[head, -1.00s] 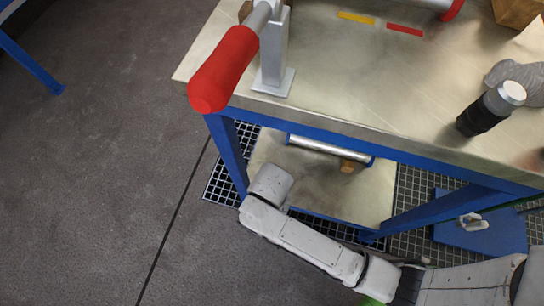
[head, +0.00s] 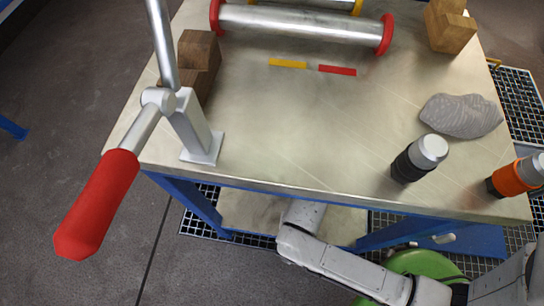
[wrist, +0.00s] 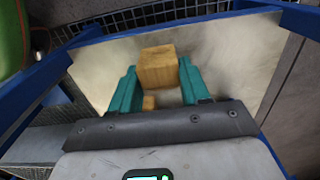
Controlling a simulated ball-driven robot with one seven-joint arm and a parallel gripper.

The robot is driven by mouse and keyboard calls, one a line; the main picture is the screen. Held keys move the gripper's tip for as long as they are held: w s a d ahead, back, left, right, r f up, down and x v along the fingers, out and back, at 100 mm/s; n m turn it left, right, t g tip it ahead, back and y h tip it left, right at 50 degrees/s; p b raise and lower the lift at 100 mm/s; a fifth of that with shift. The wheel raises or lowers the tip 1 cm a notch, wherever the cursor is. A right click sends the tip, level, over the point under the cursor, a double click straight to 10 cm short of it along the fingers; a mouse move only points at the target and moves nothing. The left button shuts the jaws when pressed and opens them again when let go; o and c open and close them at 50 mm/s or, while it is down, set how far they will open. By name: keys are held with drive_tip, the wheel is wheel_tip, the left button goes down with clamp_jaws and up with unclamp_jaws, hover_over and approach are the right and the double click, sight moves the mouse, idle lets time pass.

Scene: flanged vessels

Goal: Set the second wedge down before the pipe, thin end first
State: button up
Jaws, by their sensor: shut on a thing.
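My gripper (wrist: 158,72) has teal fingers, shut on a yellowish wooden wedge (wrist: 158,66) in the wrist view. The held piece looks like a block from here; I cannot tell which end is thin. A smaller wooden piece (wrist: 149,103) shows below it, near the left finger. In the head view my gripper is hidden under the table, by the lower shelf (head: 250,212). A silver pipe with red flanges (head: 300,24) lies on the tabletop. No pipe shows in the wrist view.
A red-handled lever (head: 97,205) overhangs the left edge. Blue rails border the shelf.

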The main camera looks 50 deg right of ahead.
drive_tip(key=w+f+b, duration=0.2)
drive_tip(key=w+f, duration=0.1)
drive_tip(key=w, duration=0.1)
drive_tip(key=w+d+f+b, duration=0.1)
drive_tip(key=w+f+b, duration=0.1)
drive_tip(key=w, duration=0.2)
drive_tip(key=w+d+f+b, duration=0.1)
drive_tip(key=w+f+b, duration=0.1)
drive_tip(key=w+f, duration=0.1)
drive_tip(key=shift+w+f+b, duration=0.3)
drive_tip(key=shift+w+b, duration=0.05)
drive_tip(key=shift+w, duration=0.1)
drive_tip(key=shift+w+d+f+b, duration=0.1)
drive_tip(key=shift+w+f+b, duration=0.1)
drive_tip(key=shift+f+b, duration=0.6)
drive_tip(key=shift+w+f+b, duration=0.2)
drive_tip(key=shift+f+b, duration=0.1)
drive_tip(key=shift+f, duration=0.85)
drive_tip(key=shift+f, duration=0.15)
drive_tip(key=o, duration=1.1)
drive_tip(key=shift+c, duration=0.2)
wheel_tip(320, 180, up, 12)
drive_tip(key=p, duration=0.6)
